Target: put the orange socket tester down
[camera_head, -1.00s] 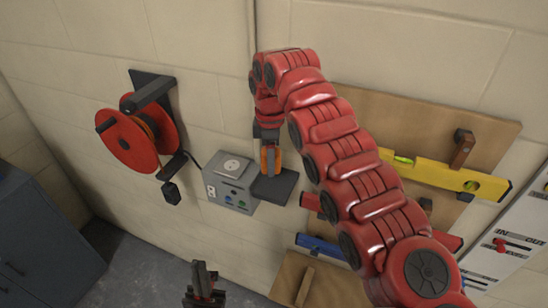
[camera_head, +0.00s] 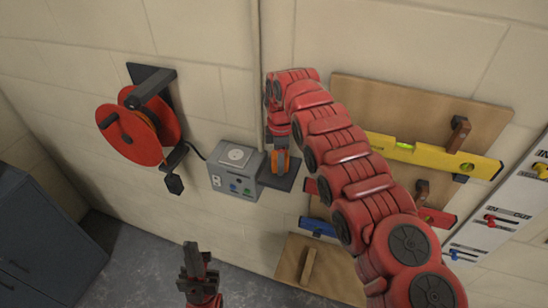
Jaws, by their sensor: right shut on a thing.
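The orange socket tester (camera_head: 280,163) is at the end of my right arm, just over the small dark shelf (camera_head: 287,183) beside the grey socket box (camera_head: 235,172). My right gripper (camera_head: 279,150) is shut on the tester from above. I cannot tell whether the tester touches the shelf. My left gripper (camera_head: 193,260) is low in the view, away from the tester and the shelf. Its fingers point up, and the gap between them is not clear.
A red cable reel (camera_head: 136,130) hangs on the wall at left. A yellow spirit level (camera_head: 425,155) and a blue one (camera_head: 317,228) are on boards at right. A dark cabinet (camera_head: 45,240) stands at lower left. Bare floor lies between cabinet and wall.

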